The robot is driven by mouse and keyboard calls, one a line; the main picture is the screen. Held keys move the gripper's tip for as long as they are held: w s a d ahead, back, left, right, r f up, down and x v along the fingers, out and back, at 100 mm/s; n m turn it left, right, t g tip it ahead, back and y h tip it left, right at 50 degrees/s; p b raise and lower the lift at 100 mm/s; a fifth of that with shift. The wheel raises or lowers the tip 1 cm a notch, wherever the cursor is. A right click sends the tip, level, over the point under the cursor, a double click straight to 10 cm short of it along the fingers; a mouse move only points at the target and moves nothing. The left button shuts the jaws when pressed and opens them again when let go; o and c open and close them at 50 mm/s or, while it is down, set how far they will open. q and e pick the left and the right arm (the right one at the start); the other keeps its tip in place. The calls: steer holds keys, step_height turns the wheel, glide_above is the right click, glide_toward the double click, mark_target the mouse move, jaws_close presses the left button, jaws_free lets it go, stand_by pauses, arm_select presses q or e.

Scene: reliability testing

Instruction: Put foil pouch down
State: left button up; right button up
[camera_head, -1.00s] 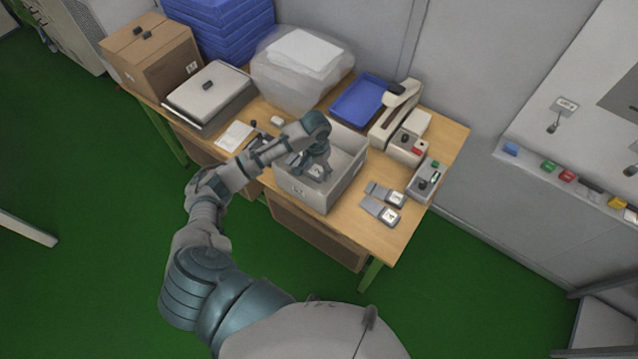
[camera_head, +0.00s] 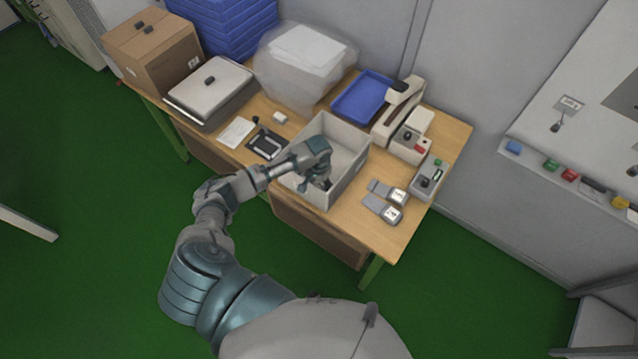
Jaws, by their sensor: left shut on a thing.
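My left gripper (camera_head: 320,184) points down inside the open grey bin (camera_head: 350,182) on the wooden table. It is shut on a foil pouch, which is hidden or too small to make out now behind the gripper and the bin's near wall. Two other grey foil pouches with white labels lie on the table to the right of the bin, one farther back (camera_head: 388,192) and one nearer the front edge (camera_head: 382,209). My right gripper is not in view.
A blue tray (camera_head: 362,97), a heat-sealer-like device (camera_head: 398,112) and small control boxes (camera_head: 428,180) stand behind and right of the bin. A black device (camera_head: 266,143) and white paper (camera_head: 236,132) lie left of it. A clear bag (camera_head: 290,78) stands behind.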

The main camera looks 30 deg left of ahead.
arm_select(q)
steer(key=shift+a+f, duration=0.2)
steer(key=shift+f, duration=0.15)
steer(key=shift+d+f, duration=0.1)
steer(key=shift+f, duration=0.1)
steer(key=shift+d, duration=0.15)
steer(key=o, duration=0.8)
steer(key=shift+c, duration=0.2)
steer(key=shift+o, duration=0.3)
steer(key=shift+d, duration=0.1)
step_height(320, 180, up, 13)
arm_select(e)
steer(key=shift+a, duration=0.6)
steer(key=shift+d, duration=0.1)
